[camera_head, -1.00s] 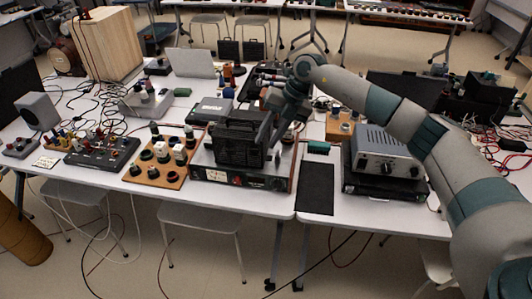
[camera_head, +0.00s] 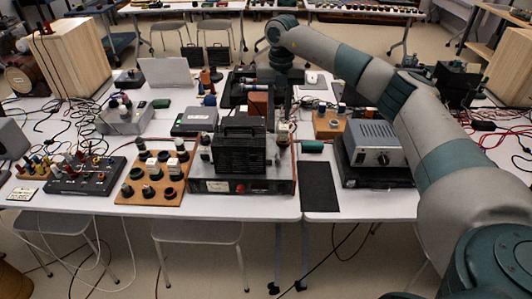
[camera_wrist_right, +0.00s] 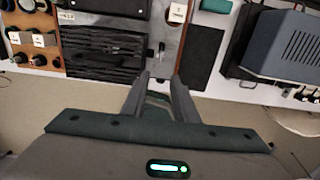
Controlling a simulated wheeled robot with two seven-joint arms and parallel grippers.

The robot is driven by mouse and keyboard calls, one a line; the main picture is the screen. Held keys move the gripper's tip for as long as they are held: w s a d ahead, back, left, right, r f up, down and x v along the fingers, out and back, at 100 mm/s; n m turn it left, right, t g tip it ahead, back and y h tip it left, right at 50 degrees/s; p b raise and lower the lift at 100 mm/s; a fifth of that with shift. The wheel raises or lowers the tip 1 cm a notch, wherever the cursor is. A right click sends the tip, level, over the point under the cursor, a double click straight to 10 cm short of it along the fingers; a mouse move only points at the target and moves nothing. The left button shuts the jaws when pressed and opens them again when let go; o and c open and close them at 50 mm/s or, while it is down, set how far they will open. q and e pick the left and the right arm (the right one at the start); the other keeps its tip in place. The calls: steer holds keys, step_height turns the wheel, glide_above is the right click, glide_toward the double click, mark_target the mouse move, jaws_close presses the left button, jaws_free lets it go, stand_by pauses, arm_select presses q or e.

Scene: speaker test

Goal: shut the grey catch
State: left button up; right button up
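A black ribbed box (camera_head: 238,150) with a top handle stands on a wide dark unit (camera_head: 212,187) with a grey top. In the right wrist view the black box (camera_wrist_right: 105,48) lies left of my fingers. A small shiny metal piece (camera_wrist_right: 161,48) sits on the grey strip beside the box; I cannot tell whether it is the grey catch. My right gripper (camera_wrist_right: 160,77) is open and empty, its fingertips apart over the grey strip. My left gripper is not in view.
A grey power unit (camera_head: 374,143) stands on a black box at right. A dark mat (camera_head: 320,187) lies between. A wooden board with knobs (camera_head: 153,177) is left of the dark unit. Cables lie on the white table. The table's front edge is near.

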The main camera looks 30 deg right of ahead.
mark_target(278, 156)
steer(key=shift+s+d, duration=0.1)
steer(key=shift+d, duration=0.15)
steer(key=shift+a+f, duration=0.1)
step_height(278, 156, down, 17)
steer(key=p, duration=0.5)
steer(key=shift+f, duration=0.15)
steer(key=shift+c, duration=0.7)
jaws_close()
